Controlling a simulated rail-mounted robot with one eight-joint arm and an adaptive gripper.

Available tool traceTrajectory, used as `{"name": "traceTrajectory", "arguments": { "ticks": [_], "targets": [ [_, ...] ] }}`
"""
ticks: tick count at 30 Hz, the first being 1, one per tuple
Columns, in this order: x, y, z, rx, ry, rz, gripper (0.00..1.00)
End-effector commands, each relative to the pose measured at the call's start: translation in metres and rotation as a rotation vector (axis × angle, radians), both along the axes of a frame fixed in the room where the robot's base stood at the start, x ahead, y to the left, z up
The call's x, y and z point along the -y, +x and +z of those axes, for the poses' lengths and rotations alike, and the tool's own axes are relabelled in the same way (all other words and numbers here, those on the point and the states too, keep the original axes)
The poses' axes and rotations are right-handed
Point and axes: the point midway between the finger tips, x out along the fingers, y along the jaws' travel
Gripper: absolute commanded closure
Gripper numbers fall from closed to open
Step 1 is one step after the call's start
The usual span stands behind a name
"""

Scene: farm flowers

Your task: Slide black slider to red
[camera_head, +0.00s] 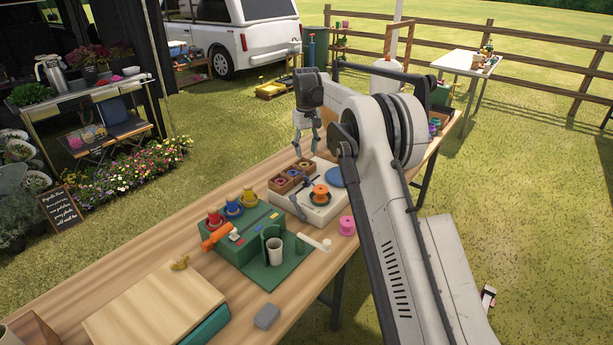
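A green box (222,257) stands on the long wooden table, with a red knob (214,217), a blue knob (233,205) and a yellow knob (249,196) along its back. Small coloured marks and a pale piece (235,235) lie on its top. The black slider cannot be told for certain; a thin dark bar (297,206) shows on the cream unit (322,211) to the right. My gripper (307,147) points down above the table, behind the cream unit. Its fingers look apart, with nothing seen between them. It is clear of both units.
The cream unit carries an orange spool (320,194), a blue disc (336,176) and small wooden bins (291,179). A pink spool (347,226) is at the table's right edge. A wooden board (155,310) lies nearer.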

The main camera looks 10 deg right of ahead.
Motion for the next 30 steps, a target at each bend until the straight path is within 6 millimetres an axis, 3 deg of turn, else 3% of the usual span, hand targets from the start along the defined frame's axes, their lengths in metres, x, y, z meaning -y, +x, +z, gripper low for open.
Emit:
{"name": "traceTrajectory", "arguments": {
  "ticks": [15,22,30],
  "targets": [
    [0.000,0.000,-0.092,0.000,0.000,0.000,0.63],
    [0.000,0.000,-0.111,0.001,0.000,0.000,0.63],
    [0.000,0.000,-0.113,0.001,0.000,0.000,0.63]
  ]
}}
